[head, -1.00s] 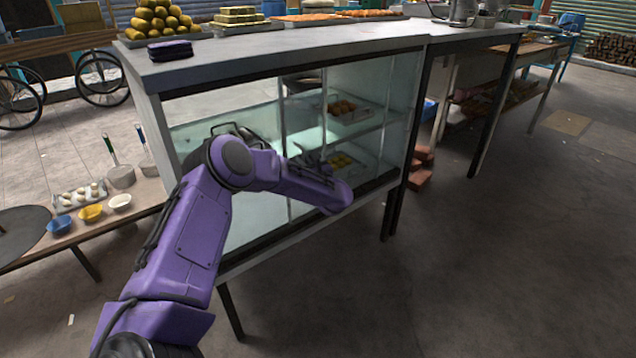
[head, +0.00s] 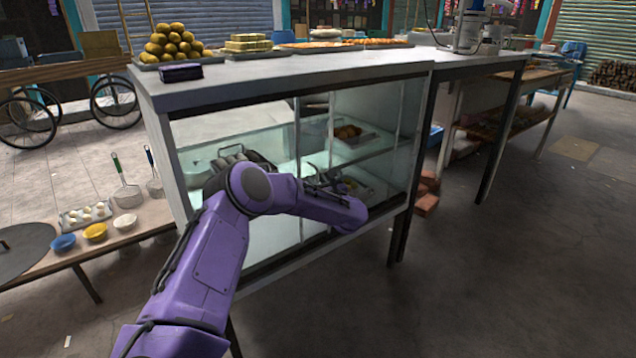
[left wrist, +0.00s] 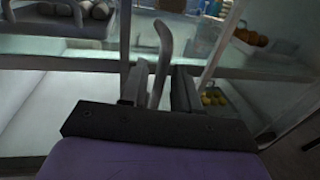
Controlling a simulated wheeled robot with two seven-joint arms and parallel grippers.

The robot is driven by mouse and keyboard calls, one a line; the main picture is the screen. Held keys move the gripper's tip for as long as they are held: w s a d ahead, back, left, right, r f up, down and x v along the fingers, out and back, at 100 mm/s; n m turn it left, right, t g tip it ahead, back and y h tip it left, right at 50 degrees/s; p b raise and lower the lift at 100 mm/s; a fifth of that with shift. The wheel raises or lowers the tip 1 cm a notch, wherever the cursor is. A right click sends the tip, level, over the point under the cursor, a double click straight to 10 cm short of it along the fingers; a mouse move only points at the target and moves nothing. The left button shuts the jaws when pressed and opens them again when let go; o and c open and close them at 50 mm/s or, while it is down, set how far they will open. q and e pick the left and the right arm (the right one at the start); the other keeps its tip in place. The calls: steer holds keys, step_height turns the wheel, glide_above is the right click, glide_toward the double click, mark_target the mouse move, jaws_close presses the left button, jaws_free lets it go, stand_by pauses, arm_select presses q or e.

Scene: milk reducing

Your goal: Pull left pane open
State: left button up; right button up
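The glass display case (head: 283,262) stands in front of me, with sliding glass panes in its front. My left arm comes in from the left, and my left gripper (head: 326,180) is at the case front, largely hidden by the wrist in the head view. In the left wrist view, a thin grey curved handle (left wrist: 163,48) rises between the two fingers of my left gripper (left wrist: 159,88). The fingers are close on either side of the handle; whether they press on it is unclear. My right gripper is in neither view.
Inside the case, a tray of brown food (head: 347,133) sits on the upper shelf and yellow food (left wrist: 213,98) lies lower. A low table (head: 130,232) with bowls stands left. Bricks (head: 427,190) lie beside the case.

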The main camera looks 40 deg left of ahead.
arm_select(q)
steer(key=v, duration=1)
steer(key=shift+d, duration=0.3)
